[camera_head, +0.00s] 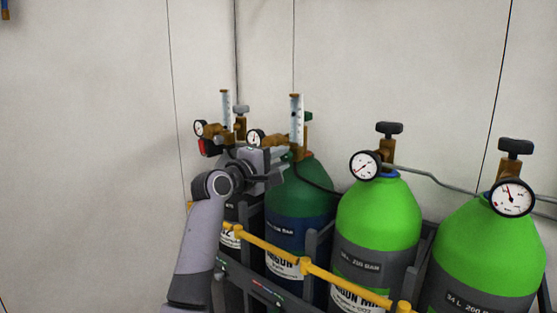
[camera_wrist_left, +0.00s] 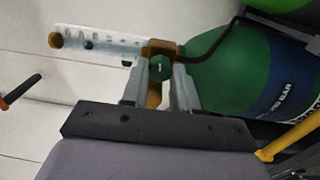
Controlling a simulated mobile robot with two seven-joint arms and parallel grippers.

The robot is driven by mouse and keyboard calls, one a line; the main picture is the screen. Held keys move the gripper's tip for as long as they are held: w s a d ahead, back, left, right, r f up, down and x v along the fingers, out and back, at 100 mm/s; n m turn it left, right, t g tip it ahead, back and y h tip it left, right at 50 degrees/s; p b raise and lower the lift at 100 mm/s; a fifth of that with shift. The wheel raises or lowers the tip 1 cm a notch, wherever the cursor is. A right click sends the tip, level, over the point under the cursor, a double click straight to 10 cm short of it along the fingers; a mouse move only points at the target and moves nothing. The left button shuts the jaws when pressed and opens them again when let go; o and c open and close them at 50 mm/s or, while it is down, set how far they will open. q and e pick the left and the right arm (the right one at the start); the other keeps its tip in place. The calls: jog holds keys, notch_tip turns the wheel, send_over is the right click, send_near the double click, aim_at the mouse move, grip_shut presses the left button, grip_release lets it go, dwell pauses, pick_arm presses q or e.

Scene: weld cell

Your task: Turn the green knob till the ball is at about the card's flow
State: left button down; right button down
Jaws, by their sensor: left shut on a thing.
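The green knob (camera_wrist_left: 160,68) sits on a brass flowmeter body (camera_wrist_left: 161,48) in the left wrist view. My left gripper (camera_wrist_left: 158,82) is shut on it, one finger on each side. The clear flow tube (camera_wrist_left: 110,47) with its scale lies sideways in that view, and a dark ball (camera_wrist_left: 88,45) shows inside it. In the head view the tube (camera_head: 296,112) stands upright above the dark green cylinder (camera_head: 303,195), and my left gripper (camera_head: 280,163) reaches its base. The knob is hidden there. The scale figures are too small to read. I see no readable card. My right gripper is out of view.
A second flowmeter (camera_head: 226,105) with a gauge stands to the left. Two bright green cylinders (camera_head: 378,215) with gauges and black valve knobs stand to the right. A yellow rail (camera_head: 265,247) runs across the cylinder fronts. A pale wall is behind.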

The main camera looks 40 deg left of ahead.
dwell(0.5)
pick_arm(q)
jog(key=c, duration=0.8)
grip_release()
jog(key=shift+c, duration=0.2)
jog(key=s+b, duration=0.1)
jog(key=s, duration=0.6)
jog(key=shift+a+f, duration=0.15)
jog(key=shift+a, duration=0.1)
